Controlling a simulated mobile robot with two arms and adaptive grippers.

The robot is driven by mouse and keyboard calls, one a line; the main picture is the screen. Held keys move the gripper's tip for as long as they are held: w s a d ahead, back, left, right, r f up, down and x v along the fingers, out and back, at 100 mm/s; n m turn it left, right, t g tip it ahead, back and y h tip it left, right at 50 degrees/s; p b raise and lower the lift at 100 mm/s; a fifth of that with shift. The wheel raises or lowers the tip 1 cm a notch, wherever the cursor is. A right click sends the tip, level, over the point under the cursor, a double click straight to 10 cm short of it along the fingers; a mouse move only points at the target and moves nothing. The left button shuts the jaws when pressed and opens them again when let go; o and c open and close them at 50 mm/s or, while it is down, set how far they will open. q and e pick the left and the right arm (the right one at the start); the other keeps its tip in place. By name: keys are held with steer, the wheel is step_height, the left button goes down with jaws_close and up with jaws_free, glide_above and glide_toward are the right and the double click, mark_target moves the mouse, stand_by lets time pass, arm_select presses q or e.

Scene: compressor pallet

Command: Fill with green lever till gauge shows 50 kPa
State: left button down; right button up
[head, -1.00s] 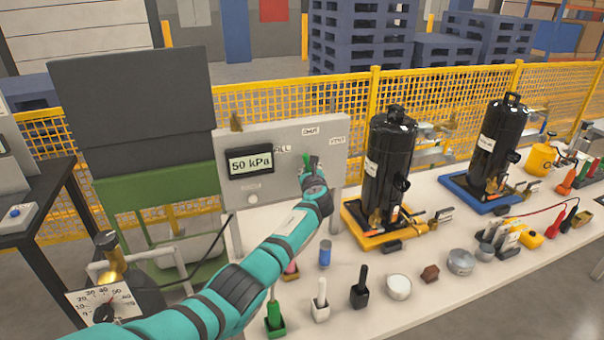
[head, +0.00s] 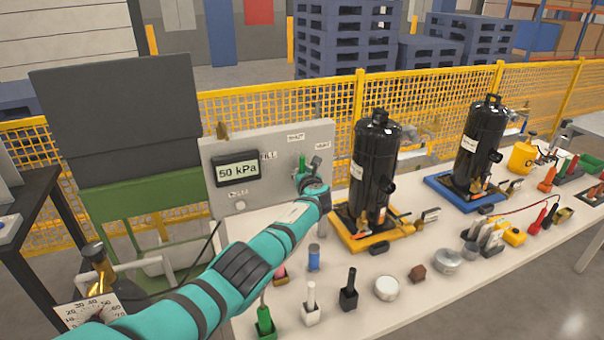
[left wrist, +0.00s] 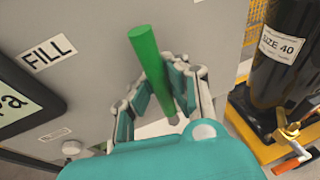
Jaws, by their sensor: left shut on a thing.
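The green lever (head: 302,161) sits on the grey control panel (head: 222,200). In the head view it points up, below the middle label, between the FILL label (head: 268,156) and the right-hand label. The gauge display (head: 237,170) reads 50 kPa. My left gripper (head: 308,174) is at the lever. In the left wrist view the green lever (left wrist: 148,62) runs between the fingers of the gripper (left wrist: 160,98), which is shut on it; its upper end leans left, towards FILL (left wrist: 47,53). The lever's base is partly hidden. My right gripper is not in view.
A black tank (head: 372,165) on a yellow base stands close right of the panel; another black tank (head: 480,140) is farther right. A yellow mesh fence (head: 430,115) runs behind.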

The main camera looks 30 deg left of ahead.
arm_select(q)
steer(key=c, duration=1.4)
jaws_free()
steer(key=shift+s+a+f, duration=0.1)
steer(key=shift+s+f, duration=0.05)
steer(key=shift+f, duration=0.05)
steer(key=shift+o, duration=0.8)
steer(key=shift+r, duration=0.1)
steer(key=v, duration=1.2)
